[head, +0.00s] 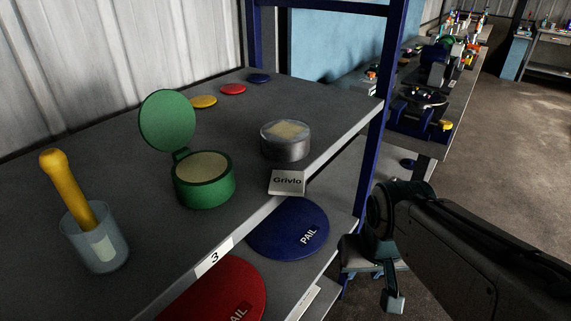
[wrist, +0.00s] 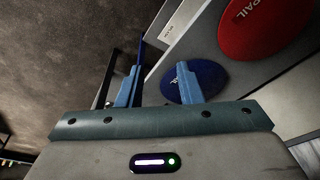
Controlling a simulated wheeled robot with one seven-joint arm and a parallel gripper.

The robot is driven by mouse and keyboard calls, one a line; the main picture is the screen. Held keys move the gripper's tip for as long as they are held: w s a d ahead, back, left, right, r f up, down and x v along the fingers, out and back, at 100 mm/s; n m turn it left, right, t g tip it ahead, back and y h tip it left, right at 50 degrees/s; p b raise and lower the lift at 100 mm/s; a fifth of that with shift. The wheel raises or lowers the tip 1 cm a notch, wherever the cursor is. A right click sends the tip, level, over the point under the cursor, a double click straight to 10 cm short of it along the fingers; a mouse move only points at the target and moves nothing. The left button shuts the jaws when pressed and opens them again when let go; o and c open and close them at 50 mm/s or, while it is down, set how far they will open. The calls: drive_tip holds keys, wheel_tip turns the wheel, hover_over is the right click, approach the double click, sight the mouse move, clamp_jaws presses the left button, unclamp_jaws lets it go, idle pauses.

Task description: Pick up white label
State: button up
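The white label (head: 286,182), printed "Grivlo", stands at the front edge of the upper shelf in the head view. It is just in front of a round metal tin (head: 285,146) with a pale top, and right of an open green jar (head: 204,185). My gripper (head: 371,276) is off the shelf's front, lower and to the right of the label, clearly apart from it. In the wrist view its two blue fingers (wrist: 158,84) are spread with nothing gripped between them. I cannot make out the Grivlo label in the wrist view.
The upper shelf (head: 130,165) also bears a cup (head: 97,245) with a yellow-handled tool and small coloured discs. Blue (head: 280,235) and red (head: 225,292) pail lids sit below, beyond the shelf edge. A blue rack post (head: 372,150) rises right of the label.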

drive_tip(key=o, duration=0.6)
drive_tip(key=shift+r, duration=0.15)
drive_tip(key=o, duration=0.4)
drive_tip(key=w+a+r+m+p, duration=0.1)
drive_tip(key=w+r+m, duration=0.1)
drive_tip(key=r, duration=0.3)
drive_tip(key=w+a+r+m+p, duration=0.2)
drive_tip(key=r+m, duration=0.1)
drive_tip(key=r, duration=0.1)
drive_tip(key=w+a+r+m+g+p, duration=0.1)
drive_tip(key=w+a+r+m+p, duration=0.1)
drive_tip(key=r, duration=0.3)
drive_tip(key=shift+w+a+r+m, duration=0.2)
drive_tip(key=shift+r+m, duration=0.15)
drive_tip(key=shift+m, duration=0.35)
drive_tip(key=shift+o, duration=0.2)
wheel_tip(320, 180, up, 14)
drive_tip(key=m+g+p, duration=0.2)
drive_tip(key=m+p, duration=0.2)
drive_tip(key=m, duration=0.7)
hover_over(284, 181)
wheel_tip(284, 181, down, 14)
drive_tip(key=shift+w+r, duration=0.1)
drive_tip(key=c, duration=1.1)
